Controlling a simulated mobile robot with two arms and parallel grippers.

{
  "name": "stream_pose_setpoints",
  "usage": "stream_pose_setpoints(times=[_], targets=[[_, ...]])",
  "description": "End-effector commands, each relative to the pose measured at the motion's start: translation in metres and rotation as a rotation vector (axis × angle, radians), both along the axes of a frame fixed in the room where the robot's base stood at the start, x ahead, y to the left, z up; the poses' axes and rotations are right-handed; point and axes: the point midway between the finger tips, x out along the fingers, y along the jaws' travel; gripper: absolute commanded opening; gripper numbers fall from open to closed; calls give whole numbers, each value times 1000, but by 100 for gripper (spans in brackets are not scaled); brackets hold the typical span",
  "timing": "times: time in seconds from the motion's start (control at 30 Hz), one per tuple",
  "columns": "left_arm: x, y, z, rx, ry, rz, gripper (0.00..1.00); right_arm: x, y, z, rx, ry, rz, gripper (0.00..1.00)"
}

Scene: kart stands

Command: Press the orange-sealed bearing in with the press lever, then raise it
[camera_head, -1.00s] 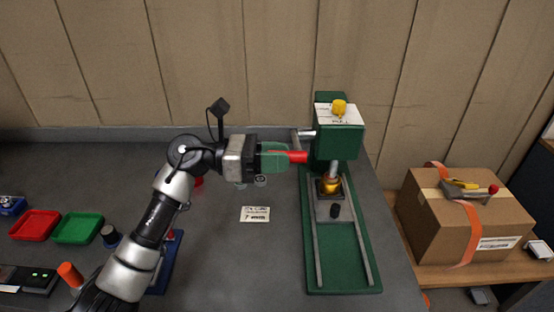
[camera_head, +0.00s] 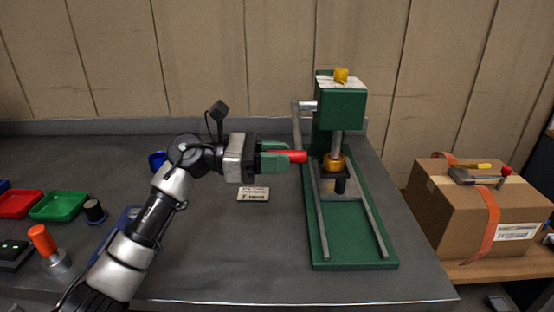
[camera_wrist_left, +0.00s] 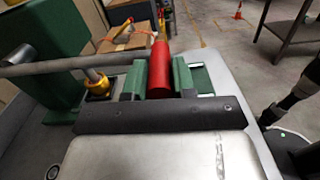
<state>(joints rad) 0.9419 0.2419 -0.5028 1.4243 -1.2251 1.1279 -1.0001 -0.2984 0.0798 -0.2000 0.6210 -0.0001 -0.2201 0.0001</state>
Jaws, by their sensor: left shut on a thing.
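The green press (camera_head: 341,106) stands on the bench, with a yellow knob on top. Its lever is a grey rod (camera_head: 297,132) that slopes down from the pivot to a red handle (camera_head: 292,156). My left gripper (camera_head: 274,156) is shut on the red handle, which also shows in the left wrist view (camera_wrist_left: 160,68). The steel ram (camera_head: 336,144) reaches down to the orange-gold bearing (camera_head: 334,162) on the dark holder; I cannot tell how deep the bearing sits. The bearing also shows in the left wrist view (camera_wrist_left: 98,88). My right gripper is out of view.
Red (camera_head: 18,204) and green (camera_head: 59,206) trays lie at the left, near an orange-topped tool (camera_head: 43,240). A label card (camera_head: 253,194) lies left of the press. A cardboard box (camera_head: 473,212) stands at the right. The bench front is mostly clear.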

Motion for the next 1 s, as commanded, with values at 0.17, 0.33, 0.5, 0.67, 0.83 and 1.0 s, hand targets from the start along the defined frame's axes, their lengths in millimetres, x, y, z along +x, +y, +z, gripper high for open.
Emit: stream_pose_setpoints(times=[0.17,0.33,0.5,0.67,0.83,1.0], targets=[[1,0,-9,3,4,0,0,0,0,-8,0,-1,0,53],[1,0,-10,4,6,-1,0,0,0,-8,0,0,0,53],[1,0,-11,6,7,-2,0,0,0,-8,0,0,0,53],[1,0,-12,6,8,-2,38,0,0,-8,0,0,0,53],[1,0,-10,4,4,-1,51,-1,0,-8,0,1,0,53],[1,0,-9,3,3,0,51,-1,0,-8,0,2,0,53]])
